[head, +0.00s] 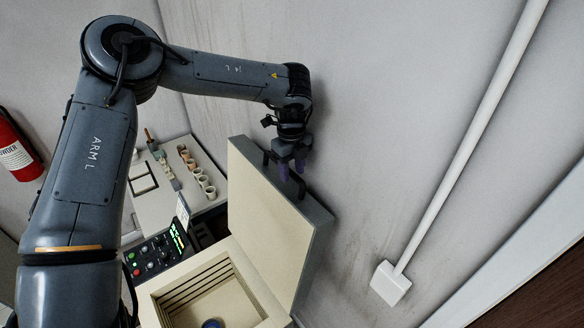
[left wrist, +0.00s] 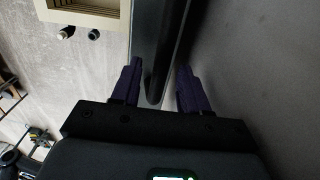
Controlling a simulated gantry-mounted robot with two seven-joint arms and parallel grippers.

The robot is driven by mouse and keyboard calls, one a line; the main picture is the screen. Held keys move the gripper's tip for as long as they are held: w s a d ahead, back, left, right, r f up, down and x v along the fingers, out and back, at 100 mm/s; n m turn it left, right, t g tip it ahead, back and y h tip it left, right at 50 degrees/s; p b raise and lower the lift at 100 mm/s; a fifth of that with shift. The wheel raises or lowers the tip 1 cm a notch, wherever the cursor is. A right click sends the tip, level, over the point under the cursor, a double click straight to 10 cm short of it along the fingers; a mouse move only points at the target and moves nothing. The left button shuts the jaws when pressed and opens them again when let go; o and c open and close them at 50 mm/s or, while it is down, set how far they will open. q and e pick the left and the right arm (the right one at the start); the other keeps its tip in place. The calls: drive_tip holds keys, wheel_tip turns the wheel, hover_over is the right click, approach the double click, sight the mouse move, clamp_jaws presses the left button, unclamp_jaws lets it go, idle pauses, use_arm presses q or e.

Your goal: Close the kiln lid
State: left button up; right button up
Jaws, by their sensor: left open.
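The kiln lid (head: 268,222) stands raised, its cream inner face towards the left and its grey outer shell towards the wall. The kiln (head: 173,287) below it is open, with a stepped cream chamber and a small dark round thing inside. My left gripper (head: 292,172) is at the upper edge of the lid, by the dark handle on its outer side. In the left wrist view my left gripper (left wrist: 160,85) is open, its purple fingers on either side of the dark lid edge or handle. I cannot tell whether they touch it. My right gripper is not seen.
A control panel (head: 160,252) with buttons and a green display sits left of the kiln. A shelf (head: 160,203) with several small cups is behind it. The wall (head: 370,130) is close behind the lid, with a white conduit (head: 470,140). A fire extinguisher (head: 18,150) hangs at far left.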

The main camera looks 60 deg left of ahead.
use_arm(q)
clamp_jaws()
drive_tip(key=shift+s, duration=0.1)
idle(0.3)
